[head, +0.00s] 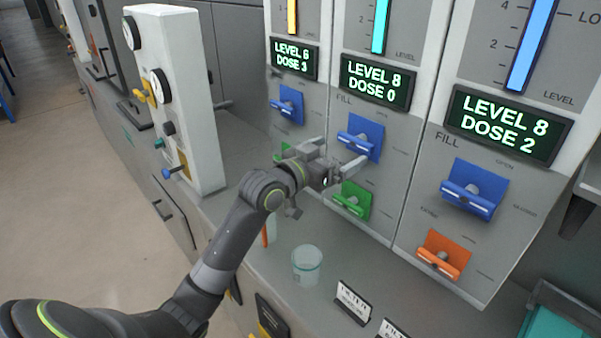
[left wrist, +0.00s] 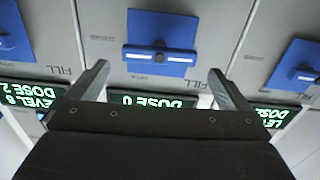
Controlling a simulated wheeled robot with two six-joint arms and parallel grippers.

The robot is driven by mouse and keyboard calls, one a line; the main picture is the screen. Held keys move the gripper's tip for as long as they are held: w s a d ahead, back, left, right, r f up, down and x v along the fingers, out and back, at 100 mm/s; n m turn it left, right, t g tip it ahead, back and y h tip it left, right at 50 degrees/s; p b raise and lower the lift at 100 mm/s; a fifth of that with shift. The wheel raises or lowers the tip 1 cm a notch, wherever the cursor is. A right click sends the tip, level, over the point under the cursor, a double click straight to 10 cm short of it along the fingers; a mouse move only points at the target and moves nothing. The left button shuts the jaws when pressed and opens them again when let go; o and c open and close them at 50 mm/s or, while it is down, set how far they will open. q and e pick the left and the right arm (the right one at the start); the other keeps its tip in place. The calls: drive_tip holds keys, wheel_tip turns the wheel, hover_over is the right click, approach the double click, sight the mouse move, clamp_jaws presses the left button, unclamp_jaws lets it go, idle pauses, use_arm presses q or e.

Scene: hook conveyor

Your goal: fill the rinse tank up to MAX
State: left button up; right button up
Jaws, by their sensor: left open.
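Three tank panels stand side by side, each with a level gauge, a display and a blue FILL lever. The middle display (head: 376,82) reads LEVEL 8, DOSE 0, under a teal gauge bar (head: 380,27). My left gripper (head: 343,153) is open and empty in front of the middle blue lever (head: 361,137). In the left wrist view, upside down, that lever (left wrist: 160,57) lies ahead between the open fingers, apart from them. The right display (head: 506,125) reads LEVEL 8, DOSE 2; the left display (head: 294,59) reads LEVEL 6, DOSE 3. No readable label tells which tank is rinse.
A green lever (head: 353,201) sits just below my gripper, and an orange lever (head: 443,256) on the right panel. A clear cup (head: 307,264) and a small sign (head: 353,302) stand on the counter. A white column (head: 176,100) with gauges stands left.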

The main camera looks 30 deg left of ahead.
use_arm(q)
drive_tip(key=v, duration=1)
drive_tip(key=shift+s+b, duration=0.3)
drive_tip(key=shift+a+f, duration=0.1)
idle(0.5)
